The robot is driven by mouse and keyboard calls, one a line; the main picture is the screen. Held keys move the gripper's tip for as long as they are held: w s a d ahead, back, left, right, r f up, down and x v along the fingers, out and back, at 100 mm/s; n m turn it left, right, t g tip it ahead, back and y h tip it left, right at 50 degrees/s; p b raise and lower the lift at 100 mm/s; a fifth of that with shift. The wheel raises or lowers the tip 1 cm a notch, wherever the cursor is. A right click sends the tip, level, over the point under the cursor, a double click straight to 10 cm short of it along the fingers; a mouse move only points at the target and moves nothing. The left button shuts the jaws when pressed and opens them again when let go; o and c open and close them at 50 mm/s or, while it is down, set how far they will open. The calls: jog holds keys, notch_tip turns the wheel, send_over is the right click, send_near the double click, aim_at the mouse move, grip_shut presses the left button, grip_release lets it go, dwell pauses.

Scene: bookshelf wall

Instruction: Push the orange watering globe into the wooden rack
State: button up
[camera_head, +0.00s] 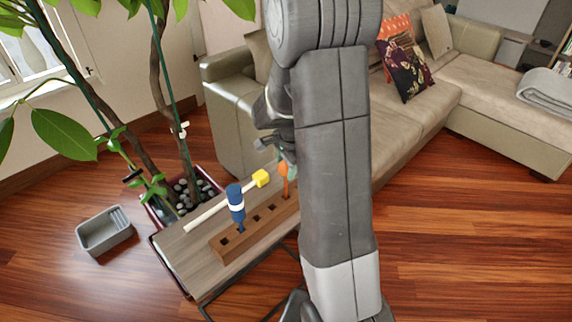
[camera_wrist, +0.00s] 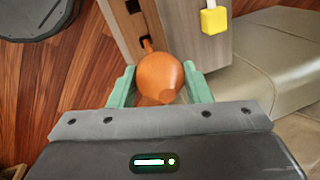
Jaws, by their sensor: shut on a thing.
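The orange watering globe (camera_wrist: 160,72) is between the green fingers of my gripper (camera_wrist: 160,88), which are shut on it. In the wrist view its thin stem points at a dark square hole in the wooden rack (camera_wrist: 128,22). I cannot tell how deep the stem sits. In the head view the globe (camera_head: 284,170) is upright at the far right end of the rack (camera_head: 232,246), with my gripper (camera_head: 285,155) over its top and partly hidden by my arm. A blue and white globe (camera_head: 236,199) stands in the rack's near left end, with empty holes between.
The rack lies on a narrow wooden bench (camera_head: 200,262). A yellow-headed stick (camera_head: 261,178) lies behind the rack; its head (camera_wrist: 214,20) also shows in the wrist view. A beige sofa (camera_head: 229,115) stands close behind. A planter (camera_head: 205,185) and grey tub (camera_head: 104,232) are at left.

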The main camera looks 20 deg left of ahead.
jog(key=shift+f+b, duration=1.55)
jog(key=shift+f, duration=0.7)
jog(key=o, duration=1.5)
jog(key=shift+r, duration=0.15)
jog(key=r+p, duration=0.2)
jog(key=r, duration=0.1)
jog(key=r+p, duration=0.2)
jog(key=r, duration=0.1)
jog(key=d+r+p, duration=0.1)
jog(key=r+p, duration=0.1)
jog(key=shift+s+r+p, duration=0.3)
jog(key=shift+s+r, duration=0.1)
